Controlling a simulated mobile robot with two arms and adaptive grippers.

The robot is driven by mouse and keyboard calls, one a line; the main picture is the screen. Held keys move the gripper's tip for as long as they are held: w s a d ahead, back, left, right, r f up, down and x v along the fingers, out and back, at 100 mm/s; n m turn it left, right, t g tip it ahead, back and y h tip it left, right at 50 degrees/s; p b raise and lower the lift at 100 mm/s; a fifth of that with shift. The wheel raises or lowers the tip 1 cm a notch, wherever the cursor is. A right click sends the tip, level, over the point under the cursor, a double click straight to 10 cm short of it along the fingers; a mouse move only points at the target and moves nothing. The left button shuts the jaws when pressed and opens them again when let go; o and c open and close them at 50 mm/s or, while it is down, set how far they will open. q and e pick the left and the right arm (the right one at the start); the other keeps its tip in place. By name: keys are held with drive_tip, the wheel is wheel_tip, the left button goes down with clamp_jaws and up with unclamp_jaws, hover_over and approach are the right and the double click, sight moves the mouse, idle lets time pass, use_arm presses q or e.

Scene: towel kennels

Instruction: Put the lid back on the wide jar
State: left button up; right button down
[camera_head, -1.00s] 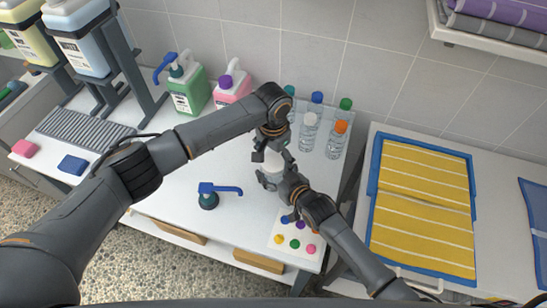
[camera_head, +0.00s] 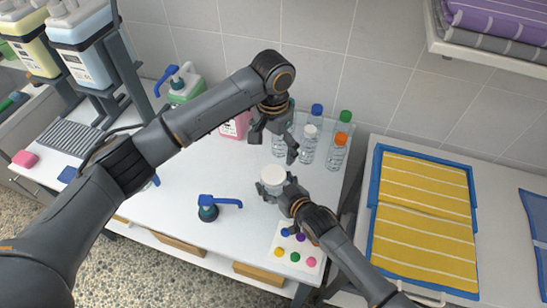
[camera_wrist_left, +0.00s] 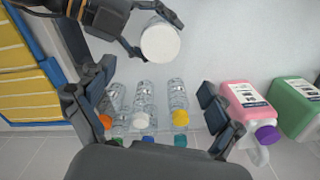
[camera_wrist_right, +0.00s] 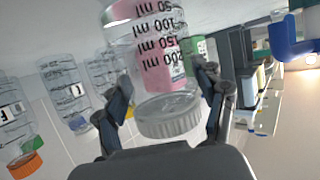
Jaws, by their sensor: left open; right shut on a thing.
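The wide jar (camera_wrist_right: 145,30) is clear, with black volume marks. The white lid (camera_head: 274,175) sits on its mouth and looks level; the right wrist view (camera_wrist_right: 168,122) shows its ribbed rim against the jar. I cannot tell how tight it is. My right gripper (camera_head: 273,187) is shut around the jar, just below the lid. My left gripper (camera_head: 274,143) is open and empty, above and apart from the lid. The lid's white top also shows in the left wrist view (camera_wrist_left: 161,43).
Several small capped bottles (camera_head: 308,143) stand behind the jar. A pump head (camera_head: 210,207) stands to the left, and a board with coloured dots (camera_head: 298,250) lies in front. The pink jug (camera_head: 235,126) is behind my left arm.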

use_arm(q)
drive_tip(key=shift+r, duration=0.65)
use_arm(e)
drive_tip(key=shift+c, duration=0.4)
unclamp_jaws()
drive_tip(key=v, duration=1.2)
use_arm(q)
drive_tip(key=shift+f, duration=0.1)
